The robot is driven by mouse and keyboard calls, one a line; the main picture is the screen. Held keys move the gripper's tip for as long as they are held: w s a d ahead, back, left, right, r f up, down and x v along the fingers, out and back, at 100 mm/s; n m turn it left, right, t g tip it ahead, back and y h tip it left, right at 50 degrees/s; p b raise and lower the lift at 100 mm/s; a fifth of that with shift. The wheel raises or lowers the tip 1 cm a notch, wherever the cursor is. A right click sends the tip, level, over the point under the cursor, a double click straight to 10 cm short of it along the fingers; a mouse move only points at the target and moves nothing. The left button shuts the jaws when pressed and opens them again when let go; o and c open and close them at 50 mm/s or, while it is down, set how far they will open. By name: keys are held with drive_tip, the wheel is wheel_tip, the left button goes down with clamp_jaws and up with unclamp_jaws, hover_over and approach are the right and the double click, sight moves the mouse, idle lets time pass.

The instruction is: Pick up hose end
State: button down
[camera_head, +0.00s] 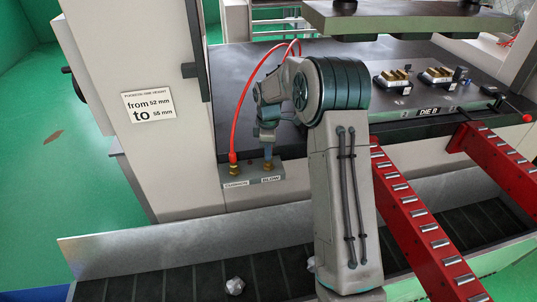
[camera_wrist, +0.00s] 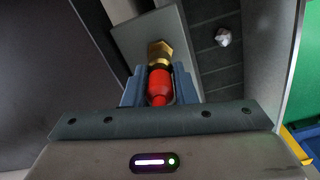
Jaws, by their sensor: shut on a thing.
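The red hose end (camera_wrist: 160,88) is between the two blue-grey fingers of my gripper (camera_wrist: 159,80) in the wrist view. The fingers are shut on it from both sides. A brass hex fitting (camera_wrist: 160,50) stands directly beyond it; whether they are joined I cannot tell. In the head view my gripper (camera_head: 267,134) points down above the fitting (camera_head: 267,165) by the BLOW label, and hides the hose end there. A red hose (camera_head: 243,95) arcs down to a second brass fitting (camera_head: 233,169) on the left of the same grey block (camera_head: 252,176).
A pale machine column (camera_head: 150,150) with a dimension sign stands close left. Below is a dark conveyor (camera_head: 185,285) with crumpled foil scraps (camera_head: 235,286).

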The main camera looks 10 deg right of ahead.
drive_tip(key=r, duration=0.2)
drive_tip(key=d+r, duration=0.1)
drive_tip(key=shift+s+b, duration=0.35)
drive_tip(key=s+d+r+b, duration=0.2)
drive_tip(key=s+d+r, duration=0.4)
drive_tip(key=s+d, duration=0.1)
drive_tip(key=w+a+f+p, duration=0.1)
drive_tip(key=w+a+p, duration=0.1)
drive_tip(key=w+a+f+p, duration=0.1)
drive_tip(key=w+a+p, duration=0.1)
drive_tip(key=w+a, duration=0.1)
drive_tip(key=w+a+f+p, duration=0.1)
drive_tip(key=w+a+p, duration=0.1)
drive_tip(key=shift+w+a+f, duration=0.2)
drive_tip(key=shift+w+a, duration=0.05)
drive_tip(key=shift+a, duration=0.15)
drive_tip(key=shift+w+a+f, duration=0.1)
drive_tip(key=shift+a+f, duration=0.05)
drive_tip(key=shift+f, duration=0.2)
drive_tip(key=shift+f+b, duration=1.9)
drive_tip(key=shift+f, duration=1.15)
drive_tip(key=shift+f, duration=0.15)
